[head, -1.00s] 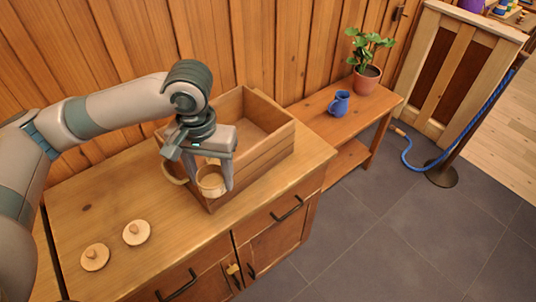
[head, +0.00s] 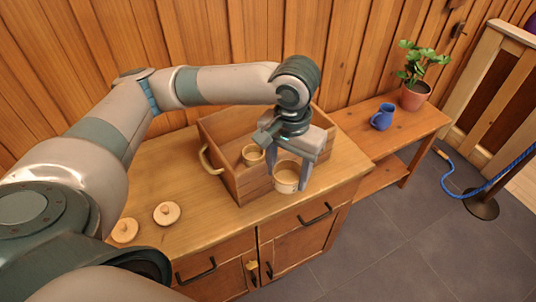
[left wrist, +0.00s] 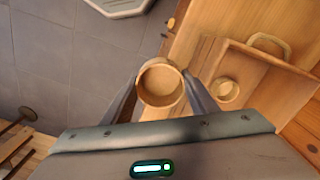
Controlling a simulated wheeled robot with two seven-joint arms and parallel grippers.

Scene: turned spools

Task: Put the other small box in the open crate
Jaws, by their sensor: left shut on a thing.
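My left gripper (head: 290,180) is shut on a small round wooden box (head: 287,178), open at the top. It holds this box up in front of the crate's near side, outside the crate as far as I can tell. The held box (left wrist: 160,84) also shows between the fingers in the left wrist view. The open wooden crate (head: 222,170) stands on the cabinet. Another small round box (head: 252,156) is inside it, towards its left end, and shows in the left wrist view too (left wrist: 225,91). My right gripper is not in view.
Two round knobbed lids (head: 167,213) (head: 124,230) lie on the cabinet top (head: 200,236), left of the crate. A side table (head: 408,124) to the right bears a blue jug (head: 382,117) and a potted plant (head: 415,95). A rope handle (head: 208,160) sticks out from the crate's left end.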

